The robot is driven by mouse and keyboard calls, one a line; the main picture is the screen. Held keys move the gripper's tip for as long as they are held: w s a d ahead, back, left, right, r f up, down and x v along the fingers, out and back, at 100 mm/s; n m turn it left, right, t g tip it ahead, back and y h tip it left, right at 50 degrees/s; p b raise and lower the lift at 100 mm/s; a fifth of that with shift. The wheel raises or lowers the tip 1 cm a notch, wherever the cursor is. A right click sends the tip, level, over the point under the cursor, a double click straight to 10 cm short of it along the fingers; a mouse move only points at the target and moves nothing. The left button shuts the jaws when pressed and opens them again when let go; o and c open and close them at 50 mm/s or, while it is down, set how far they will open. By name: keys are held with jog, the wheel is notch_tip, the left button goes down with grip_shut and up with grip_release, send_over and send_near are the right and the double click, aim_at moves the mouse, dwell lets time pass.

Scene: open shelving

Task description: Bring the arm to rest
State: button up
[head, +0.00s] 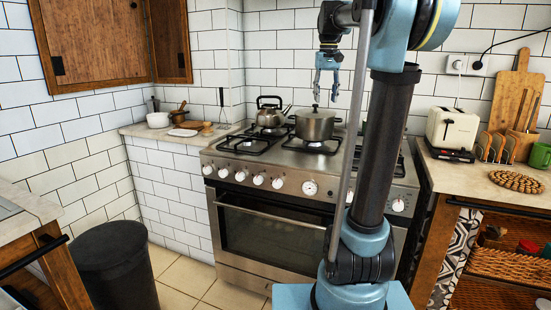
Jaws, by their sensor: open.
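My gripper (325,86) hangs from the raised arm in the upper middle of the head view. It points down with its two blue fingers apart, and nothing shows between them. It appears above the stove, over or near a grey lidded pot (315,124) on a burner. A gap shows between the fingertips and the lid knob. My column and arm links stand in front of the stove's right side and hide part of it.
The stove (264,225) also holds a kettle (270,112). A small bowl and mortar stand on the left counter (165,130). A toaster (452,128) and cutting board (514,92) are on the right counter. A black bin (115,265) stands at lower left, beside open floor.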

jog(key=s+f+t, duration=0.1)
jog(key=s+f, duration=3)
jog(key=f, duration=0.4)
jog(key=shift+s+d+f+t, duration=0.15)
jog(key=shift+s+f+t, duration=0.1)
jog(key=shift+t, duration=0.15)
jog(key=shift+w+f, duration=0.2)
jog(key=shift+w, duration=0.3)
jog(key=shift+c, duration=1.2)
